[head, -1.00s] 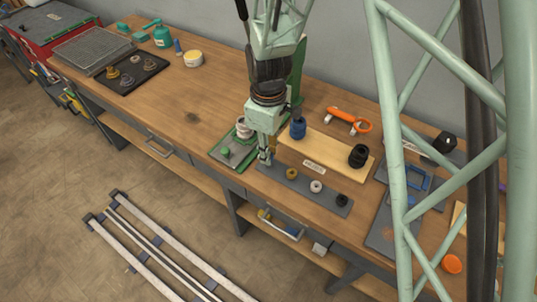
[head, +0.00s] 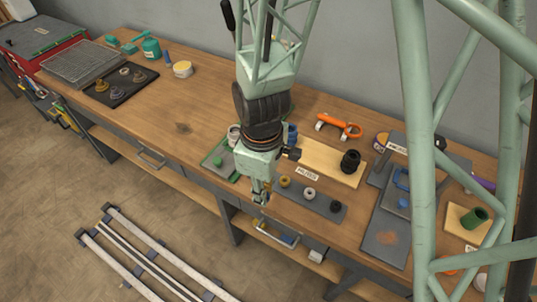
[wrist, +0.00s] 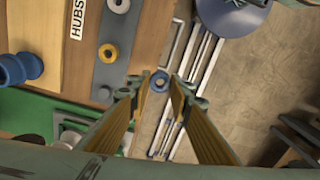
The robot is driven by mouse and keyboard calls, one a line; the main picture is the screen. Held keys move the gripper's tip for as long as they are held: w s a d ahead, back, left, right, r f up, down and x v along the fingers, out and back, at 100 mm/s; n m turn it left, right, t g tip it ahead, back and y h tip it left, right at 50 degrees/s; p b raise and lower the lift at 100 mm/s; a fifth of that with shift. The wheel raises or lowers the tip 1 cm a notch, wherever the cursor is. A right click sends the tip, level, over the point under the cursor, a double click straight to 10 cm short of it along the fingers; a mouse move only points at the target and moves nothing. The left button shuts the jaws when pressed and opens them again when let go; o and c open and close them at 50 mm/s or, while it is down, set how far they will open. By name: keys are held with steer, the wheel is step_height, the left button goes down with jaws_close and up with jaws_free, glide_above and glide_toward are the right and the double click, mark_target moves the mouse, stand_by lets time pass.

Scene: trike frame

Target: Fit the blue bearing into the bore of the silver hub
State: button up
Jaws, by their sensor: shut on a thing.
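The blue bearing (wrist: 160,85) is a small blue ring pinched between the fingertips of my gripper (wrist: 159,88) in the wrist view. In the head view my gripper (head: 262,193) points down near the table's front edge, beside the left end of the grey bearing strip (head: 322,205); the bearing is too small to make out there. A pale, silvery hub (head: 234,134) stands at the green fixture (head: 214,158), partly behind my arm. I cannot see its bore. The bearing is apart from the hub.
The strip holds a yellow bearing (head: 285,181), a pale one (head: 309,193) and a black one (head: 335,206). A wooden board behind carries a blue hub (head: 291,133) and a black hub (head: 350,161). The table's left middle is clear.

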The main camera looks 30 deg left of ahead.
steer(key=shift+s+d+r, duration=0.25)
steer(key=shift+s+d, duration=0.15)
steer(key=shift+s, duration=0.35)
steer(key=shift+s+d+r, duration=0.25)
steer(key=shift+s+d, duration=0.1)
steer(key=shift+s, duration=0.4)
